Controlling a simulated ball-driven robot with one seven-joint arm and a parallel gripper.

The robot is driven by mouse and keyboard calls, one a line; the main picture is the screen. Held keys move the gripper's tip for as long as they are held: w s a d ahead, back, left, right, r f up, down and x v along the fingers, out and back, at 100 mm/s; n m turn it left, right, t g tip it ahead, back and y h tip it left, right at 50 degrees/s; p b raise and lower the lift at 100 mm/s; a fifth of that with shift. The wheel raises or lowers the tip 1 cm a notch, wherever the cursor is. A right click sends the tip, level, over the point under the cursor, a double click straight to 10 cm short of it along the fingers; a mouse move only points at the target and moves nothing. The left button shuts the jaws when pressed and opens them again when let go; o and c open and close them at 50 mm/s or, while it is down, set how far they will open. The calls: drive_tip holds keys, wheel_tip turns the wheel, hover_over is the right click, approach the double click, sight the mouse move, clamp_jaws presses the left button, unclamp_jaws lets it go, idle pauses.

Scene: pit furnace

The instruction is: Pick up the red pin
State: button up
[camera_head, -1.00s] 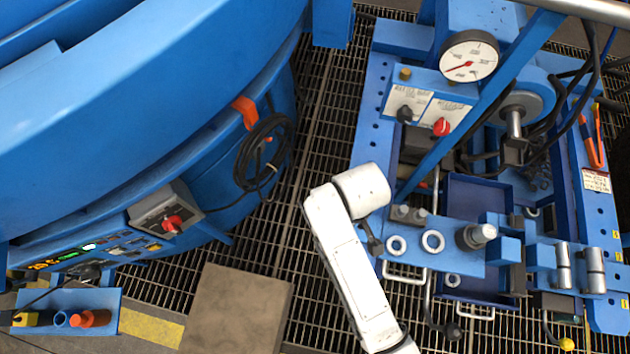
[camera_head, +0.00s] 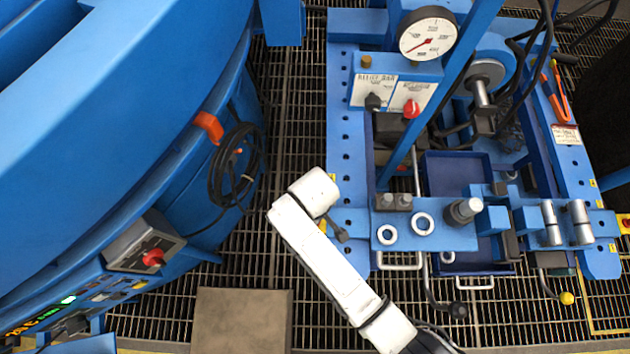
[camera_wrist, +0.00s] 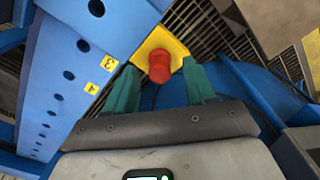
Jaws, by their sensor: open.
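A short red cylinder (camera_wrist: 159,66), which looks like the red pin, stands on a yellow square plate in the wrist view. The plate sits beside a blue beam with a row of holes (camera_wrist: 60,80). My gripper (camera_wrist: 161,74) is open, with its two teal fingers on either side of the red cylinder. The fingers look apart from it, but I cannot tell how far above it they are. In the head view my white arm reaches to the press's left beam, and my fingers and the red cylinder are hidden there.
The blue press frame (camera_head: 345,130) carries a pressure gauge (camera_head: 428,33), a red knob (camera_head: 411,108) and two washers. A big blue furnace (camera_head: 110,130) with a cable coil fills the left. A grey-brown block (camera_head: 241,320) lies on the grating. Open grating lies between furnace and press.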

drive_tip(key=shift+f, duration=0.85)
clamp_jaws()
